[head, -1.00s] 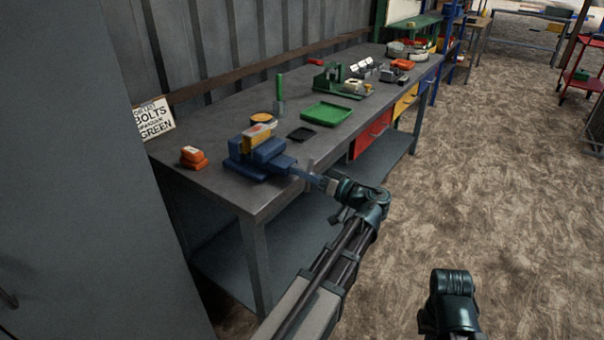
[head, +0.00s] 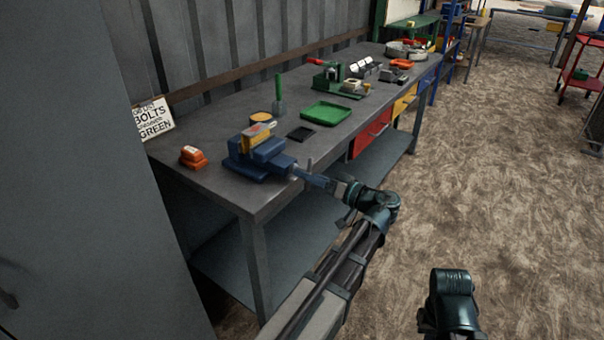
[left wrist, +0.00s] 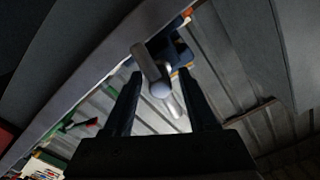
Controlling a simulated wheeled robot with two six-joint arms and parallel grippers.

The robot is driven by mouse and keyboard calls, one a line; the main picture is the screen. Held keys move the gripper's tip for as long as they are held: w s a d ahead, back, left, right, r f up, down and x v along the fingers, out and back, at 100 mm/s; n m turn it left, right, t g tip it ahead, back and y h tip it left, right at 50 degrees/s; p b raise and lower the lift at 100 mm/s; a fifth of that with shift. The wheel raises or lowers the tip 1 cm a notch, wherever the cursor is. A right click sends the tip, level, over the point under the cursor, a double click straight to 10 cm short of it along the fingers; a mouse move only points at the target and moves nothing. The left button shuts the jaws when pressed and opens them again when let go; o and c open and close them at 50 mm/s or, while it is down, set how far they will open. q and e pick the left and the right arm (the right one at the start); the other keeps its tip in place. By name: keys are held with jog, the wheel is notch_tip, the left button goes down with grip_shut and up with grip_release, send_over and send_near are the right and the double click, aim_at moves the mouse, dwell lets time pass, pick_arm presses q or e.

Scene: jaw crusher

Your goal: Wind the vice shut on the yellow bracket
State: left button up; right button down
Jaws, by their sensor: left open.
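The blue vice (head: 268,156) stands on the near left end of the workbench. The yellow bracket (head: 254,141) sits upright at its jaws; I cannot tell whether both jaws touch it. The vice's screw and grey handle (head: 310,166) stick out past the bench's front edge. My left gripper (head: 329,183) is off the bench edge, pointing at the handle end. In the left wrist view, its two dark fingers (left wrist: 163,84) are apart, with the grey handle (left wrist: 149,62) and its round end between or just beyond them. Contact cannot be told.
The workbench (head: 215,140) also holds orange blocks (head: 193,157), a black tray (head: 300,134), a green tray (head: 326,112) and a green-handled tool (head: 279,97). A grey cabinet (head: 80,200) stands close on the left.

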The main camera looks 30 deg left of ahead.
pick_arm(q)
jog(key=s+d, duration=0.1)
jog(key=d, duration=1)
jog(key=shift+d, duration=0.15)
dwell(0.3)
jog(key=s+a+f+m+h, duration=0.1)
jog(key=s+f+m+h, duration=0.2)
jog(key=f, duration=0.4)
jog(key=s+a+f+m+h, duration=0.2)
jog(key=f+h, duration=0.2)
jog(key=f, duration=0.2)
jog(key=s+d+f+m+h, duration=0.5)
jog(key=d+f+h, duration=0.4)
jog(key=d+h, duration=0.15)
jog(key=s+d+r+m+p, duration=0.1)
jog(key=s+d+r+p, duration=0.1)
jog(key=r+p, duration=0.5)
jog(key=s+d+r+m+g+p, duration=0.1)
jog(key=s+d+r+p, duration=0.1)
jog(key=d+r+p, duration=0.3)
jog(key=s+d+r+m+p, duration=0.2)
jog(key=d+r+p, duration=0.2)
jog(key=r+p, duration=0.5)
jog(key=shift+r+y, duration=0.2)
jog(key=shift+y, duration=0.15)
